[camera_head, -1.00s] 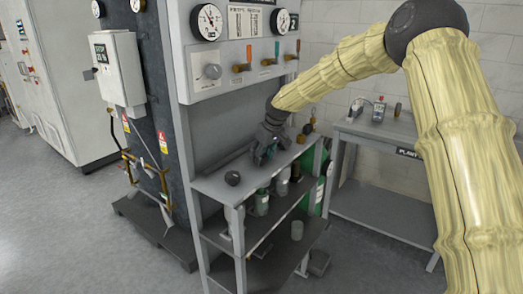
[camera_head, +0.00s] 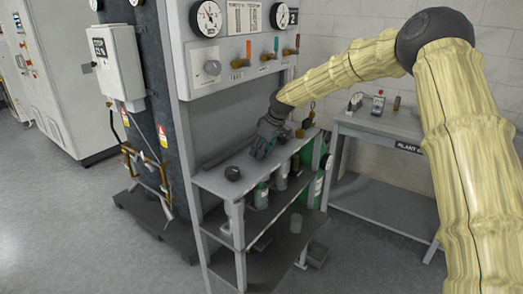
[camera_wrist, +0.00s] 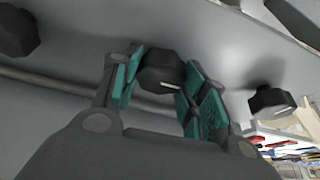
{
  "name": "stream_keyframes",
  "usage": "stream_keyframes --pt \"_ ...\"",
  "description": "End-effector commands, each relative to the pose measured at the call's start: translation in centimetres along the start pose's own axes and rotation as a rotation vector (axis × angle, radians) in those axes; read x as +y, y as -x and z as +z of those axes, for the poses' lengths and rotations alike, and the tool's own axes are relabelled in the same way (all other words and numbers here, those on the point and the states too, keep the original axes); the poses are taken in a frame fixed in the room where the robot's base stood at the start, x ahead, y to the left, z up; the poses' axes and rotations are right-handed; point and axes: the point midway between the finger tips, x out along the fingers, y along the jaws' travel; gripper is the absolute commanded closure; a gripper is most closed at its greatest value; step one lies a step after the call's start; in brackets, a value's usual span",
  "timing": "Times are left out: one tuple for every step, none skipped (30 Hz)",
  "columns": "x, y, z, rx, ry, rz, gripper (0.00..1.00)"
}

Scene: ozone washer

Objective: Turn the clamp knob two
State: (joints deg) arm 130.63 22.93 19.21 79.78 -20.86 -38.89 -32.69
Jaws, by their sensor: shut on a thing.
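In the wrist view, a dark clamp knob (camera_wrist: 160,74) with a white line on it sits between the teal finger pads of my gripper (camera_wrist: 160,85). The gripper is shut on this middle knob, and the pads hide part of its sides. A second dark knob (camera_wrist: 17,30) is at the left edge, and a third, also with a white line (camera_wrist: 270,101), is at the right. In the head view, my gripper (camera_head: 264,146) is down at the grey bench top, hiding the knob it holds. One dark knob (camera_head: 232,173) stands free at the front left.
The grey bench (camera_head: 212,187) has bottles on its lower shelf. A panel with gauges (camera_head: 206,19) and valve levers rises behind it. A side table (camera_head: 380,128) with small devices stands to the right. Open floor lies at the front left.

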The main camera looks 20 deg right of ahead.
Motion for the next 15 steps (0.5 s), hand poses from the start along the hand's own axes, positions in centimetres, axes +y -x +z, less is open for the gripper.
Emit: stream_keyframes --pt "0.16 0.09 0.03 0.000 0.000 0.002 0.55" --pt "0.16 0.09 0.04 0.000 0.000 0.002 0.49" --pt "0.15 0.08 0.03 0.000 0.000 0.002 0.42" --pt "0.14 0.08 0.02 0.000 0.000 0.002 0.37" --pt "0.11 0.06 0.01 0.000 0.000 0.002 0.35" --pt "0.08 0.05 -0.01 0.000 0.000 0.002 0.35" --pt "0.06 0.04 -0.03 0.000 0.001 0.001 0.35" --pt "0.04 0.03 -0.05 0.000 0.001 0.001 0.35" --pt "0.02 0.02 -0.06 0.000 0.001 0.001 0.35" --pt "0.00 0.01 -0.07 0.000 0.001 0.001 0.35" --pt "-0.01 0.01 -0.08 0.000 0.001 0.001 0.35" --pt "-0.02 0.00 -0.08 0.000 0.001 0.001 0.35" --pt "-0.02 0.02 -0.09 0.000 0.001 0.001 0.35" --pt "-0.02 0.06 -0.08 0.000 0.001 0.001 0.35" --pt "-0.01 0.18 -0.09 0.000 0.001 0.001 0.35"
